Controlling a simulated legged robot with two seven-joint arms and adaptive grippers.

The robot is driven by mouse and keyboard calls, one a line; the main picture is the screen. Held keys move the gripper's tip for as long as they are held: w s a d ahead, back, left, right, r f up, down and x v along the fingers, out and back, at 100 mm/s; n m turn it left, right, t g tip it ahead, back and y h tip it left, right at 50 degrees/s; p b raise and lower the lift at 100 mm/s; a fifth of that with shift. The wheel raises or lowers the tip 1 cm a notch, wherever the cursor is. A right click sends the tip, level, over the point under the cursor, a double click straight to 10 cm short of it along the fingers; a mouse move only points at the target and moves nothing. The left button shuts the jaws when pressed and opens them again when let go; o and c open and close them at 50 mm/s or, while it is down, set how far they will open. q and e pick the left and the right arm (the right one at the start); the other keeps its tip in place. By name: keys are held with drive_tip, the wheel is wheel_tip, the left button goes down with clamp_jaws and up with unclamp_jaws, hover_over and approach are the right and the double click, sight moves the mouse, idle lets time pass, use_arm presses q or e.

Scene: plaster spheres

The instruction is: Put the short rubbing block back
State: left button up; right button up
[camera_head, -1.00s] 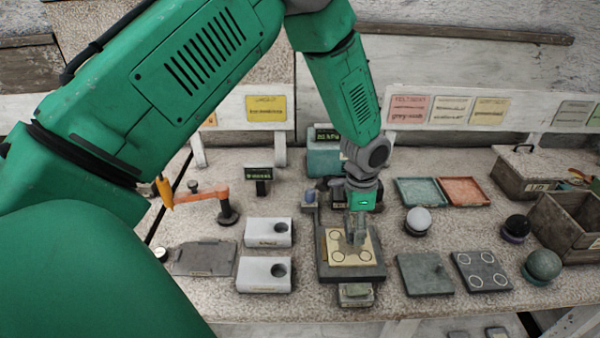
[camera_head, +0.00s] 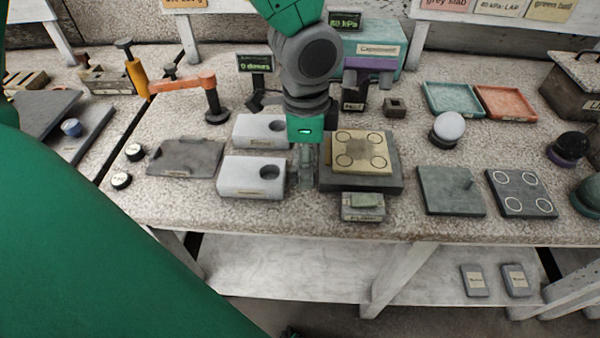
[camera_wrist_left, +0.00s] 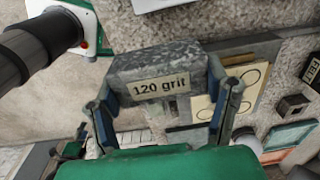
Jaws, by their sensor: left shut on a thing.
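My left gripper (camera_head: 305,178) is shut on a grey speckled block (camera_wrist_left: 160,62) labelled "120 grit", seen clearly in the left wrist view between its two fingers. In the head view the gripper points down between the white blocks and the dark slab, and the held block is hard to make out there. A small labelled holder (camera_head: 362,212) with a greenish top stands in front of the slab. My right gripper is out of view.
Two white blocks with round holes (camera_head: 262,130) (camera_head: 243,190) stand close left of the gripper. A dark flat plate (camera_head: 186,158) and an orange-armed stand (camera_head: 185,84) lie further left. A green-grey plate (camera_head: 445,195), ringed plate (camera_head: 521,194) and white sphere (camera_head: 449,126) are right.

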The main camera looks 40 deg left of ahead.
sight(302, 191)
use_arm(q)
wheel_tip(302, 191, down, 3)
drive_tip(key=shift+d+f, duration=0.15)
drive_tip(key=shift+f, duration=0.05)
drive_tip(key=f, duration=0.1)
drive_tip(key=a+f+b, duration=0.1)
drive_tip(key=f, duration=0.1)
drive_tip(key=a+f, duration=0.1)
drive_tip(key=shift+f, duration=0.35)
drive_tip(key=shift+d, duration=0.8)
drive_tip(key=o, duration=1.5)
drive_tip(key=shift+d, duration=0.1)
drive_tip(key=shift+c, duration=0.2)
drive_tip(key=shift+o, duration=0.8)
drive_tip(key=shift+a+f, duration=0.1)
drive_tip(key=shift+a, duration=0.6)
drive_tip(key=shift+r, duration=0.4)
drive_tip(key=r, duration=0.3)
drive_tip(key=r+p, duration=0.1)
drive_tip(key=r, duration=0.3)
drive_tip(key=r+p, duration=0.1)
drive_tip(key=r, duration=0.3)
drive_tip(key=shift+s+d, duration=0.15)
drive_tip(key=shift+d, duration=0.15)
drive_tip(key=shift+a+r, duration=0.25)
drive_tip(key=shift+a, duration=0.1)
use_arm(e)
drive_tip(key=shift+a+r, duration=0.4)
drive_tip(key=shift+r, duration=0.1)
